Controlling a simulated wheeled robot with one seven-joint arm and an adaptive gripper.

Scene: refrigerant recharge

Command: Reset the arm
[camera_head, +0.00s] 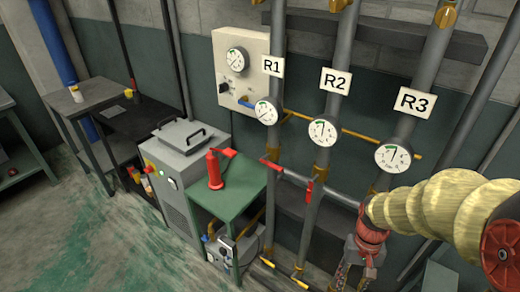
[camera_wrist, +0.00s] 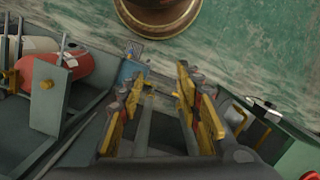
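My arm reaches in from the right edge in the head view, with brass-coloured links and a red wrist. My gripper (camera_head: 356,272) points down at the bottom, in front of the pipes and below the R3 gauge. In the wrist view my gripper (camera_wrist: 159,85) has its two yellow-padded fingers spread apart, with nothing held between them. Its fingers are only partly visible in the head view, cut by the lower edge.
Pipes labelled R1 (camera_head: 271,67), R2 (camera_head: 334,81) and R3 (camera_head: 412,102) stand behind the arm. A green stand (camera_head: 240,187) carries a red tool (camera_head: 214,171). A grey machine (camera_head: 181,150) stands left of it. A red cylinder (camera_wrist: 65,66) lies left of the gripper. Open floor (camera_head: 95,240) is at left.

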